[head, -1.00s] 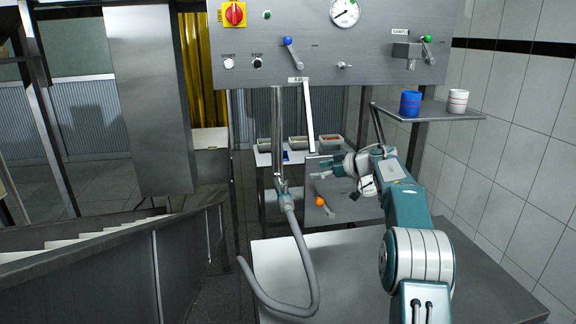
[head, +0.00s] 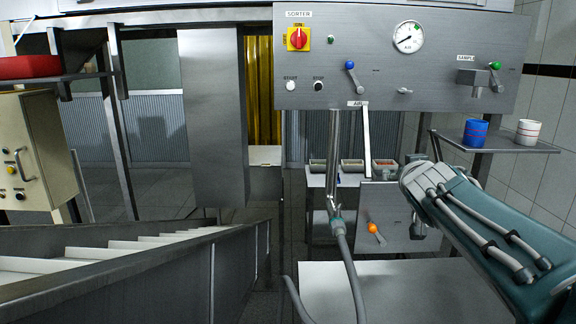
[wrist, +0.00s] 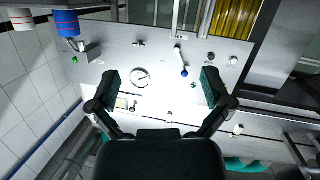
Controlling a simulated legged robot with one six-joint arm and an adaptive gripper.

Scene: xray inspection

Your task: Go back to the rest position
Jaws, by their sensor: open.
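My gripper (wrist: 158,92) shows in the wrist view with its two fingers spread wide and nothing between them. Beyond the fingers is the grey control panel (wrist: 155,58), which appears upside down in that view. In the head view the panel (head: 400,35) stands upright, and my teal arm (head: 490,235) is at the right, below the shelf. The gripper itself is not visible in the head view.
A blue cup (head: 475,132) and a white cup (head: 527,132) stand on the right shelf (head: 500,147). A grey hose (head: 350,265) hangs before the panel over a bare grey table (head: 400,290). Small bins (head: 351,165) sit behind. A metal chute (head: 150,275) is at the left.

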